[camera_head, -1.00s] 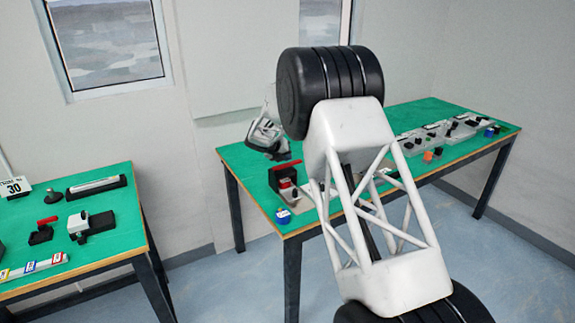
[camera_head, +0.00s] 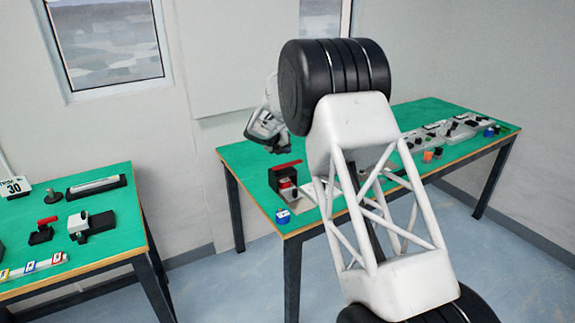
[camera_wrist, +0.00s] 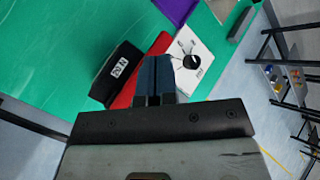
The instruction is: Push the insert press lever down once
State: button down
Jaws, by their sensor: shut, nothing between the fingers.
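On the right table, a black press-like device (camera_head: 277,180) has a red lever (camera_head: 287,164) across its top. In the wrist view, the black body (camera_wrist: 116,72) bears a white label reading "20 N", and the red lever (camera_wrist: 127,94) runs beside it. My gripper (camera_wrist: 155,62) is shut and empty, its fingertips over the lever's side and hiding part of it. In the head view, my gripper (camera_head: 277,148) hangs above and left of the lever, apart from it. A white plate with a black knob (camera_wrist: 192,61) lies beside the lever.
A blue item (camera_head: 283,216) sits at the right table's near corner. Several small parts (camera_head: 450,130) stand farther along that table. A purple object (camera_wrist: 176,10) lies near the device. The left table (camera_head: 110,240) holds another black device with a red lever (camera_head: 46,221).

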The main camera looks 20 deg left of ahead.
jog(key=shift+r, duration=1.15)
jog(key=shift+s+d+r, duration=0.1)
jog(key=shift+d+r, duration=0.1)
jog(key=s+d+r+m+g, duration=0.1)
jog(key=s+d+r+m, duration=0.5)
jog(key=s+d, duration=0.4)
jog(key=s+d+r+m+g+y, duration=0.1)
jog(key=s+d+r+m+g, duration=0.1)
jog(key=s+d+r+m, duration=0.7)
jog(key=s+d+r+m+g, duration=0.1)
jog(key=s+d+r+m, duration=0.2)
jog(key=s+d, duration=0.7)
jog(key=s+d+f+m+y, duration=0.1)
jog(key=s+d+m, duration=0.4)
jog(key=s, duration=0.8)
jog(key=s+d+f+m+y, duration=0.1)
jog(key=s+d+m, duration=0.5)
jog(key=s, duration=0.7)
jog(key=s+d+f+m+g+y, duration=0.1)
jog(key=s+d+f+m+y, duration=0.1)
jog(key=s+d+m, duration=0.4)
jog(key=s+f+m, duration=0.1)
jog(key=s+m, duration=0.2)
jog(key=s, duration=0.4)
jog(key=shift+d+m, duration=0.2)
jog(key=shift+m, duration=0.1)
